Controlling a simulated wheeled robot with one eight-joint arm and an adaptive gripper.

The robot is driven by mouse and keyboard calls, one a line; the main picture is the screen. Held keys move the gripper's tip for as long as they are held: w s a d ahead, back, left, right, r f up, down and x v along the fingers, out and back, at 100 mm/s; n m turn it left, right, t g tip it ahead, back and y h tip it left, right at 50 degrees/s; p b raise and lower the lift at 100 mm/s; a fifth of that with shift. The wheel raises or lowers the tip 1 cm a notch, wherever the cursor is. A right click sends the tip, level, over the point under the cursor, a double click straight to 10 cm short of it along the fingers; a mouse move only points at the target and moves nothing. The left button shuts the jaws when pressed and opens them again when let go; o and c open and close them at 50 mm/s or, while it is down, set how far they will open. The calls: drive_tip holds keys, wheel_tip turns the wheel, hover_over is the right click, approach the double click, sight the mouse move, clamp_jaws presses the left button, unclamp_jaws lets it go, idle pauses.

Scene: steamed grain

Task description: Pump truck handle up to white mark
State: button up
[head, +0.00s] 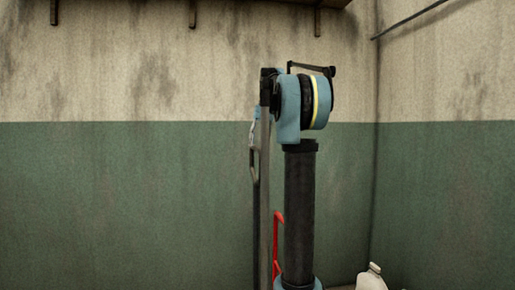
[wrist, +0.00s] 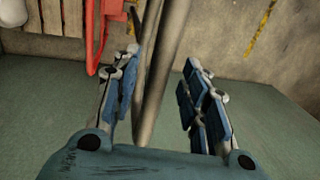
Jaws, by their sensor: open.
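A grey metal bar (wrist: 166,65) runs at a slant between the two fingers of my gripper (wrist: 160,60) in the wrist view. A thinner bar lies close beside it. My gripper is open, with blue pads on both fingers, and I cannot tell whether either finger touches the bar. A red frame part (wrist: 93,40) shows behind the left finger. In the head view an upright grey bar (head: 265,190) stands left of my arm, with a metal loop (head: 253,160) beside it. A red piece (head: 277,245) shows low down, partly hidden by my arm. No white mark is discernible on the bars.
A wooden slatted piece (wrist: 50,18) lies at the upper left of the wrist view. A white jug (head: 371,278) stands at the bottom right of the head view. A stained cream and green wall (head: 130,180) closes off the back. Bare green floor (wrist: 30,110) shows around the gripper.

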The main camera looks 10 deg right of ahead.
drive_tip(key=shift+a+f, duration=0.15)
drive_tip(key=shift+f, duration=0.5)
drive_tip(key=shift+c, duration=0.6)
clamp_jaws()
